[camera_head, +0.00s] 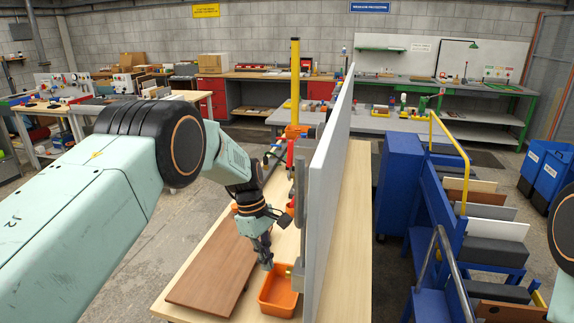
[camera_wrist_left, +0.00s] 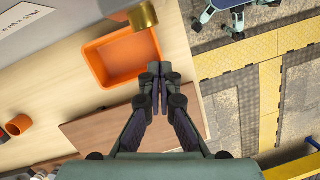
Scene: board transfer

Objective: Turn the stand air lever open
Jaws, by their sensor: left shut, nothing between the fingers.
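My left gripper (camera_head: 267,266) is shut and empty. It points down beside the near end of the upright grey panel (camera_head: 328,180), by the orange bin (camera_head: 278,312). In the left wrist view the shut fingertips (camera_wrist_left: 160,72) are near the orange bin (camera_wrist_left: 124,58), with a brass fitting (camera_wrist_left: 143,15) above them in the picture. A label (camera_wrist_left: 22,16) at the top left is only partly readable. Red parts (camera_head: 290,156) show on the panel's left side; I cannot tell which part is the air lever, or its position. My right gripper is out of view.
A brown board (camera_head: 213,275) lies on the wooden table left of the bin. A yellow post (camera_head: 295,80) stands behind the panel. Blue racks with boards (camera_head: 480,228) stand to the right. An orange cup (camera_wrist_left: 19,124) is on the table.

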